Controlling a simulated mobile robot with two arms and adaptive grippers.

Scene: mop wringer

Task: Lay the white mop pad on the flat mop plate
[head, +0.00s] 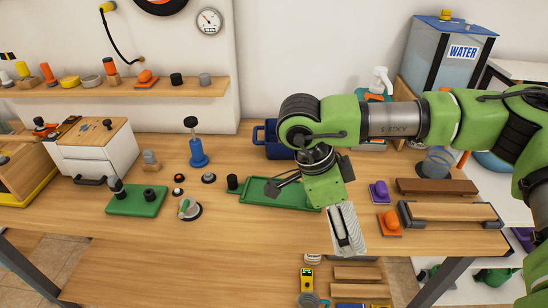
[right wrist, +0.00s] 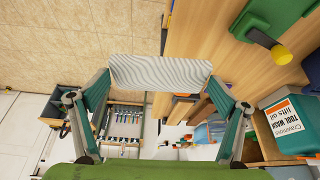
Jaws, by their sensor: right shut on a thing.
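The white mop pad (head: 351,213), ridged with wavy lines, is gripped in my right gripper (head: 342,232) above the front edge of the bench. In the right wrist view the pad (right wrist: 160,72) spans between the two green fingers of that gripper (right wrist: 160,84). A long flat green piece with a low rim (head: 262,190), which looks like the mop plate, lies on the bench left of the pad. My left gripper is not in view.
A blue bucket (head: 270,140) stands behind the green piece. An orange-handled brush (head: 389,224), a purple piece (head: 379,191) and a grey-framed wooden block (head: 450,214) lie to the right. A blue post (head: 198,155) stands left. The front left bench is clear.

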